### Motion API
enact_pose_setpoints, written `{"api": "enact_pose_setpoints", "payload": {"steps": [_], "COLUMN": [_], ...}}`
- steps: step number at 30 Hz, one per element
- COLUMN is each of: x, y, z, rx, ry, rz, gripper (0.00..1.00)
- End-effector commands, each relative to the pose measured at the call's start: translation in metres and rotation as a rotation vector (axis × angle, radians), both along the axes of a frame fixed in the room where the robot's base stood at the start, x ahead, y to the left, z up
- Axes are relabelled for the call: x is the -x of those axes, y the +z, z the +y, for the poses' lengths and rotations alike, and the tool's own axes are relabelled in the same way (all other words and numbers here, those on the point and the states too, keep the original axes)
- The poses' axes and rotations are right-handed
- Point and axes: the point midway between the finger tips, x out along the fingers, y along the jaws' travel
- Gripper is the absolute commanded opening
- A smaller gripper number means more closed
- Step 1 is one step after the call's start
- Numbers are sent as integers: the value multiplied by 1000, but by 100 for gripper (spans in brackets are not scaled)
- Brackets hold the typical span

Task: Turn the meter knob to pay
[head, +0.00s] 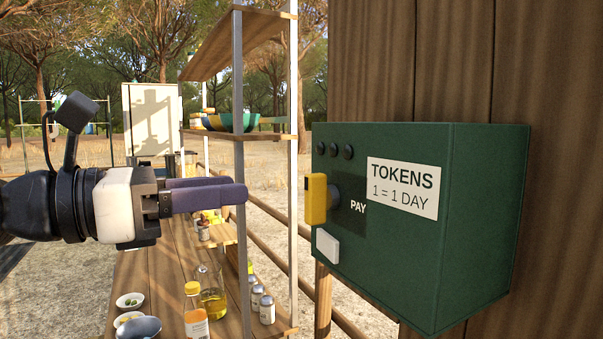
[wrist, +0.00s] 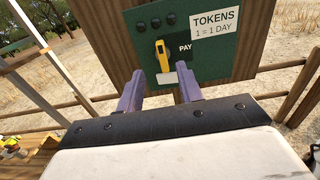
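The green meter box (head: 465,235) is fixed to a wooden post at the right of the head view. Its yellow knob (head: 315,198) sticks out from a dark plate marked PAY, with its bar upright. In the wrist view the knob (wrist: 162,57) appears ahead, between the lines of my fingers. My gripper (head: 242,193) is left of the knob, at about its height, with a clear gap to it. In the wrist view my gripper (wrist: 160,82) has its two purple fingers apart and nothing between them.
A white block (head: 327,246) sits below the knob, and several dark round buttons (head: 334,150) above it. A shelf unit (head: 238,100) stands behind my fingers. Bottles (head: 196,312) and bowls (head: 130,300) stand on the wooden counter (head: 160,280) below. The space between fingertips and knob looks clear.

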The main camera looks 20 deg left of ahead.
Motion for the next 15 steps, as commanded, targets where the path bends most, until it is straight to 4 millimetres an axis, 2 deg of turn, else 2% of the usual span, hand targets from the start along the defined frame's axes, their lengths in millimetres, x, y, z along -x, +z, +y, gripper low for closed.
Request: {"api": "enact_pose_setpoints", "payload": {"steps": [9,15], "x": [-54,-76], "y": [4,3], "z": [-43,-60], "rx": [-1,2], "ry": [-4,-2], "rz": [1,-1], "gripper": [36,36]}}
